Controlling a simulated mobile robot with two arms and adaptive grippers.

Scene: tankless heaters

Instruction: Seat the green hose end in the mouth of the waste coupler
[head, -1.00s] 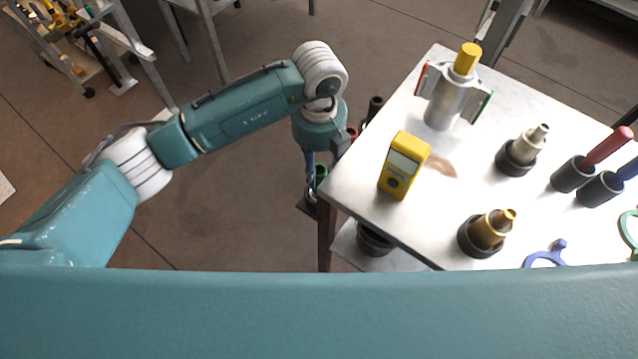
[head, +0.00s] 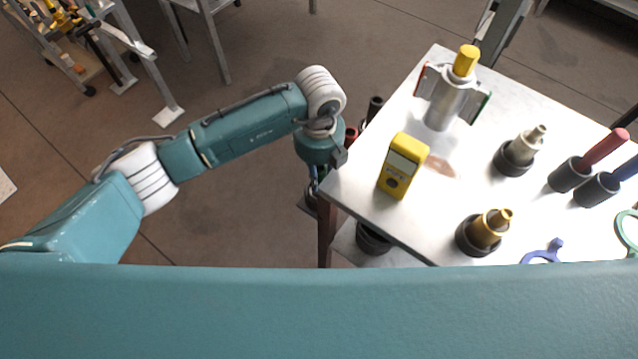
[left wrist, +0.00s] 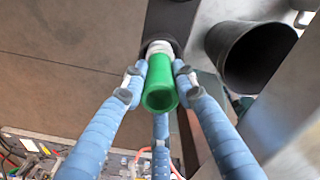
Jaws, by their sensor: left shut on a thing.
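The green hose end (left wrist: 160,85) is between the blue fingers of my left gripper (left wrist: 156,72) in the left wrist view. The gripper is shut on it. Its open green mouth faces the camera. Its far end meets a white ring (left wrist: 159,48) at a dark round opening (left wrist: 172,43), possibly the waste coupler. I cannot tell how deep it sits there. In the head view my left gripper (head: 314,188) is low beside the table's left corner, mostly hidden under the wrist. My right gripper is not in view.
A dark bucket (left wrist: 240,62) stands close right of the hose end; a similar one (head: 372,240) shows below the table. The table (head: 350,185) holds a yellow meter (head: 402,165), a silver cylinder (head: 446,100) and several fittings. Its left corner is close to my left wrist.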

